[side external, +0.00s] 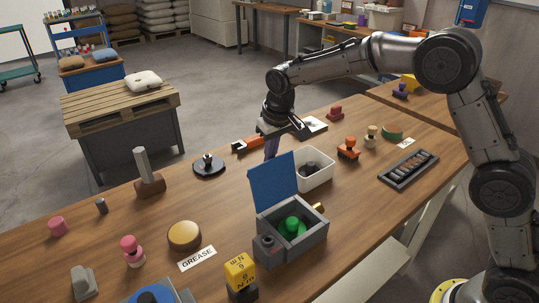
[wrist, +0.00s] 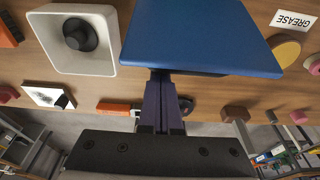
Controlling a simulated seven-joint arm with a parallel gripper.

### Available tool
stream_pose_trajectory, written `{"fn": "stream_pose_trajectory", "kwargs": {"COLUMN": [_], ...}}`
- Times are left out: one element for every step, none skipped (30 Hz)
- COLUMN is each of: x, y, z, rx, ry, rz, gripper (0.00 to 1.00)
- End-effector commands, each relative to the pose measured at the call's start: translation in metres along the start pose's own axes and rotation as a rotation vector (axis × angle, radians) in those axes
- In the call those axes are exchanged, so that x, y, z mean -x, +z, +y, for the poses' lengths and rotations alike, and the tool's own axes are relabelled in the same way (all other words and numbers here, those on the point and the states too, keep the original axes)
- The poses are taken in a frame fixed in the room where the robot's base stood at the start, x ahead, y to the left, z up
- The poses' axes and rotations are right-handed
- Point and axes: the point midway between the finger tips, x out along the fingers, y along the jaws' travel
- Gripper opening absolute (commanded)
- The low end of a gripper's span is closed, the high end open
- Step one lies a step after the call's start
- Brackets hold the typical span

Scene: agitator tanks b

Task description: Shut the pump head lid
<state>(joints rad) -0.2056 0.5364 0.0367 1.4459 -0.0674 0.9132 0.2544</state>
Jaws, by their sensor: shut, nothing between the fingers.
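The pump head is a grey box (side external: 262,250) near the front of the bench, with a green round part (side external: 293,226) inside. Its blue lid (side external: 273,186) stands open, raised steeply at the back left side of the box. In the wrist view the lid (wrist: 205,35) fills the upper middle. My gripper (side external: 270,156) is behind the lid, near its upper edge, fingers pointing down. In the wrist view my gripper (wrist: 162,80) is shut and empty, its tips at the lid's edge. I cannot tell whether they touch it.
A white bin (side external: 318,180) with a dark part in it stands close behind the box; it also shows in the wrist view (wrist: 55,55). A yellow block (side external: 240,272), a GREASE card (side external: 197,258) and a tan round (side external: 185,235) lie nearby. Open bench lies left of the lid.

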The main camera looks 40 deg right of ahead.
Motion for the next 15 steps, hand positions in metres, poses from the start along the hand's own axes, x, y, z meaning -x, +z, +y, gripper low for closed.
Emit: {"fn": "stream_pose_trajectory", "kwargs": {"x": [0.0004, 0.0006, 0.0012, 0.0018, 0.0025, 0.0032, 0.0037, 0.0043, 0.0047, 0.0048, 0.005, 0.0054, 0.0057, 0.0061, 0.0067], "y": [0.0002, 0.0003, 0.0007, 0.0013, 0.0021, 0.0029, 0.0035, 0.0038, 0.0039, 0.0041, 0.0044, 0.0049, 0.0051, 0.0053, 0.0057], "z": [0.0, 0.0, 0.0, 0.0, 0.0001, 0.0, 0.0001, 0.0001, 0.0002, 0.0002, 0.0003, 0.0003, 0.0003, 0.0003, 0.0002], "rx": [0.0, 0.0, 0.0, 0.0, 0.0, 0.0, 0.0, 0.0, 0.0, 0.0, 0.0, 0.0, 0.0, 0.0, 0.0], "ry": [0.0, 0.0, 0.0, 0.0, 0.0, -0.001, -0.001, -0.001, -0.001, 0.0, 0.0, 0.0, 0.0, 0.0, -0.001], "rz": [0.002, 0.005, 0.009, 0.014, 0.019, 0.03, 0.036, 0.043, 0.049, 0.052, 0.055, 0.059, 0.063, 0.068, 0.074], "gripper": [0.0, 0.0, 0.0, 0.0, 0.0, 0.0, 0.0, 0.0, 0.0, 0.0, 0.0, 0.0, 0.0, 0.0, 0.0]}}
